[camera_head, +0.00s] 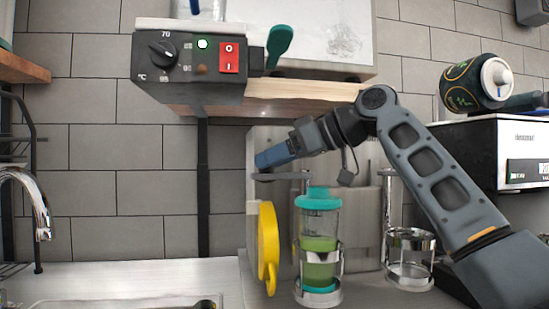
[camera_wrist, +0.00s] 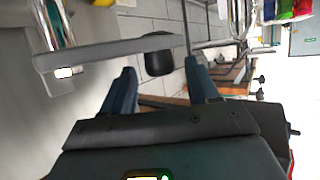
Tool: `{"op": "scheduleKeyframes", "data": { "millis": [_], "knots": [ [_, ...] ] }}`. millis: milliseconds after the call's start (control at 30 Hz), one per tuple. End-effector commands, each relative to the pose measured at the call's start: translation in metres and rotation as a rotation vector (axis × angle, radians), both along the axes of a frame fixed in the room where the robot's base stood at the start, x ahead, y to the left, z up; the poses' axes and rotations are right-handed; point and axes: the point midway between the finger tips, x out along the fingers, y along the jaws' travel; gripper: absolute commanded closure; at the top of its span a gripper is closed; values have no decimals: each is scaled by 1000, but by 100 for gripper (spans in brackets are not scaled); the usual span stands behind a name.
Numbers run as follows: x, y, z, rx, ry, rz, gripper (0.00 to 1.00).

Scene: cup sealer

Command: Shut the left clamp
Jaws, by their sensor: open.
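The left clamp is a grey metal bar (camera_head: 284,177) above the left cup, near the top of that cup's stand. In the wrist view the clamp bar (camera_wrist: 110,50) crosses ahead of my fingers, and a black knob (camera_wrist: 158,62) shows between the fingertips. My gripper (camera_head: 264,159) points left just above the bar in the head view. In the wrist view my gripper (camera_wrist: 160,68) is open, with nothing held; whether a finger touches the bar or knob, I cannot tell. The cup (camera_head: 319,225) holds green liquid under a teal lid and stands upright in a metal holder (camera_head: 319,292).
A yellow round part (camera_head: 268,245) stands left of the cup. An empty metal holder (camera_head: 410,262) is at right. A control box (camera_head: 195,68) with a red switch hangs above, beside a teal handle (camera_head: 279,45). A tap (camera_head: 38,200) is far left. The counter at left is partly clear.

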Motion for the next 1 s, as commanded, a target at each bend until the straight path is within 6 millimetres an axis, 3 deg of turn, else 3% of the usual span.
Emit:
{"op": "scheduleKeyframes", "data": {
  "millis": [367,1000],
  "knots": [
    [2,6,-2,0,-1,-1,41],
    [2,5,-2,0,-1,-1,100]
  ]
}}
